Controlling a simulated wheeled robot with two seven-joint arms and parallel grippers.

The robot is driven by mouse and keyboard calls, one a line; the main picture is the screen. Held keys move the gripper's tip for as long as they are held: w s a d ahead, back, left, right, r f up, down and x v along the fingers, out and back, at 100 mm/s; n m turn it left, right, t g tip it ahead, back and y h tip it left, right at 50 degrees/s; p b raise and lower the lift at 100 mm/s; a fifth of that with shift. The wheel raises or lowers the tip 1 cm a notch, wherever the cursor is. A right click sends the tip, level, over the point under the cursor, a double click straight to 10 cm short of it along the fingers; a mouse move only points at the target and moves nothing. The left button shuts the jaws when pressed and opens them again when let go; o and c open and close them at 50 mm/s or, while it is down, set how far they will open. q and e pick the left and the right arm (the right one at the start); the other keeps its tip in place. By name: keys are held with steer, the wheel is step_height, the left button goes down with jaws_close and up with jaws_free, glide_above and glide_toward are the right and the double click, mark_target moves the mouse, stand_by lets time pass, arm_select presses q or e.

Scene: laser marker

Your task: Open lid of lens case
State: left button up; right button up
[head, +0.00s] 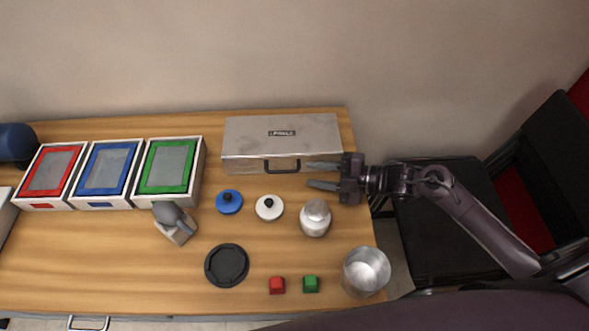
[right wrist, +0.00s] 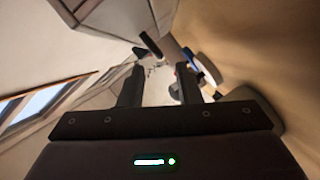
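The lens case is a closed silver metal case (head: 282,138) with a dark label on its lid. It lies at the back right of the table. Its black handle (head: 282,166) is on the front side. My right gripper (head: 322,175) comes in from the right, by the case's front right corner. Its two fingers are apart with nothing between them, pointing left toward the handle. In the right wrist view the open fingers (right wrist: 158,92) show, with the pale case side at left and the dark handle (right wrist: 150,44) ahead. My left gripper is not in view.
In front of the case stand a blue knobbed disc (head: 229,203), a white one (head: 269,208) and a silver jar (head: 315,219). Red, blue and green framed boxes (head: 168,171) line the left. A metal cup (head: 365,272) stands front right. The front middle has a black disc (head: 227,265).

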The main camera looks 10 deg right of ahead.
mark_target(295, 172)
steer(key=p+x, duration=0.1)
steer(key=x, duration=0.5)
steer(key=shift+s, duration=0.1)
steer(key=shift+r, duration=0.1)
jaws_close()
